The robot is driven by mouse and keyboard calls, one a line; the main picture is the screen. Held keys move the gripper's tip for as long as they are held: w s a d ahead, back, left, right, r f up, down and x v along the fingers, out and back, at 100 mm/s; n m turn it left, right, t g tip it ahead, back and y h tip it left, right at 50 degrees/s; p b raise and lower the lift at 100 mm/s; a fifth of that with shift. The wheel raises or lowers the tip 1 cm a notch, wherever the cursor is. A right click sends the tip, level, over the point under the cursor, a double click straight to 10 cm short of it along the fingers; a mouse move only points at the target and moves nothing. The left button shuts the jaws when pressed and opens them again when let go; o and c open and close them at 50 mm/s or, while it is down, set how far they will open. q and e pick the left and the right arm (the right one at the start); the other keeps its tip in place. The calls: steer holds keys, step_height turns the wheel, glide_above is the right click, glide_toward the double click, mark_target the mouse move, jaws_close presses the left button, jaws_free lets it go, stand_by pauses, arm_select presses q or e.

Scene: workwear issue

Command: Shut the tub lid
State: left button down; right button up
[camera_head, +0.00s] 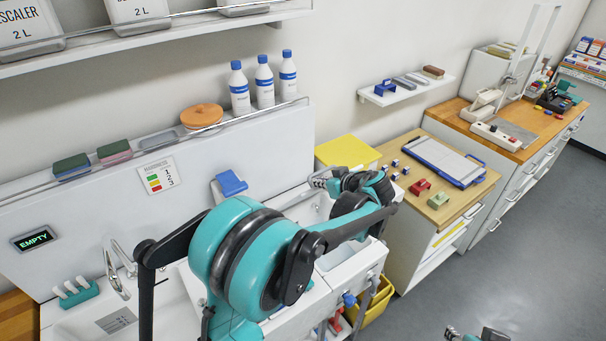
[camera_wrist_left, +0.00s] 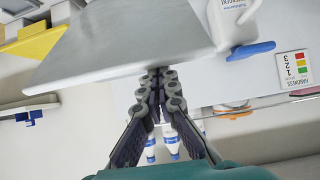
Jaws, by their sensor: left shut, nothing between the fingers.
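My left arm reaches across the head view, and my left gripper (camera_head: 321,179) is near the back wall of the white wash counter, mostly behind my own arm. In the left wrist view my left gripper (camera_wrist_left: 159,78) has its fingers together and empty. Its fingertips are at the edge of a broad grey panel (camera_wrist_left: 120,38), which looks like the tub lid; I cannot tell whether they touch it. The tub itself is mostly hidden behind my arm in the head view. A small teal and grey part of my right arm shows at the bottom edge; its fingers are not clear.
White bottles (camera_head: 264,82) and an orange round item (camera_head: 201,116) stand on the ledge above. A wooden-topped cabinet (camera_head: 445,205) with a clipboard is at the right.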

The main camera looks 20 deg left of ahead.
arm_select(q)
steer(key=s+d+f+y+b, duration=0.1)
steer(key=s+d+f+b, duration=0.1)
steer(key=d+f+b, duration=0.2)
steer(key=s+d+f+t+y+b, duration=0.1)
steer(key=d+f+b, duration=0.3)
steer(key=f+b, duration=0.5)
steer(key=s+d+f+t+y+b, duration=0.1)
steer(key=s+d+f+b, duration=0.3)
steer(key=f, duration=0.5)
steer(key=shift+d+f+y+b, duration=0.15)
steer(key=shift+y+b, duration=0.25)
steer(key=shift+b, duration=0.95)
steer(key=shift+s+d+f+b, duration=0.1)
steer(key=shift+f+b, duration=0.25)
steer(key=shift+f, duration=0.35)
